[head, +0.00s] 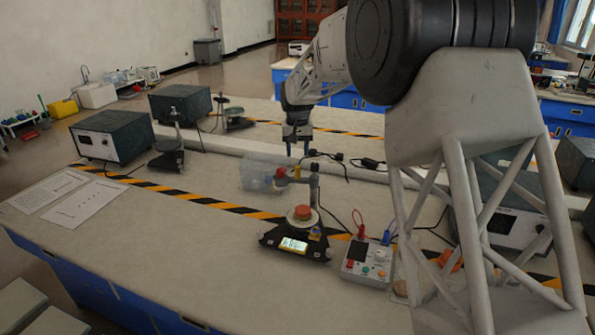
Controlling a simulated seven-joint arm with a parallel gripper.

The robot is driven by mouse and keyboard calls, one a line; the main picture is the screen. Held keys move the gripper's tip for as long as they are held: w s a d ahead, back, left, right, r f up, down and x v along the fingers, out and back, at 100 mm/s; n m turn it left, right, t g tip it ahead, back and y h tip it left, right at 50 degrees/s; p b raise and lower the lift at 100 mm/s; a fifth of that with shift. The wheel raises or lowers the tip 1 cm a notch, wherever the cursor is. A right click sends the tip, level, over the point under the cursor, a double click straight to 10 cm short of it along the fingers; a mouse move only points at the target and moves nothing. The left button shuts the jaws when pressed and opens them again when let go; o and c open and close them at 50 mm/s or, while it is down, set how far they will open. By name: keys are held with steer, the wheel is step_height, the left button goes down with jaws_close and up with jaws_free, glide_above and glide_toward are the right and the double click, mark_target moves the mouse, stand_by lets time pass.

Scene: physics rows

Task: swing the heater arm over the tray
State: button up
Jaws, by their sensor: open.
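A small dark apparatus (290,243) stands on the near side of the bench. It has a lit yellowish display and a round tray (300,214) with an orange-red top. A grey post rises behind the tray and carries a short horizontal heater arm (297,180) with a red end piece. The heater arm points left from the post, and its red end lies up and left of the tray in the picture. My gripper (298,152) hangs fingers down behind and above the heater arm, apart from it. It is open, with nothing visible between its fingers.
A clear cylinder (257,176) lies close behind the heater arm's red end. A white control box (368,262) with cables stands right of the apparatus. Striped tape (180,192) crosses the bench. Paper sheets (85,205) lie left; the bench between is clear.

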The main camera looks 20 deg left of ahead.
mark_target(298, 178)
steer(key=shift+f, duration=0.1)
steer(key=shift+f, duration=3.85)
jaws_close()
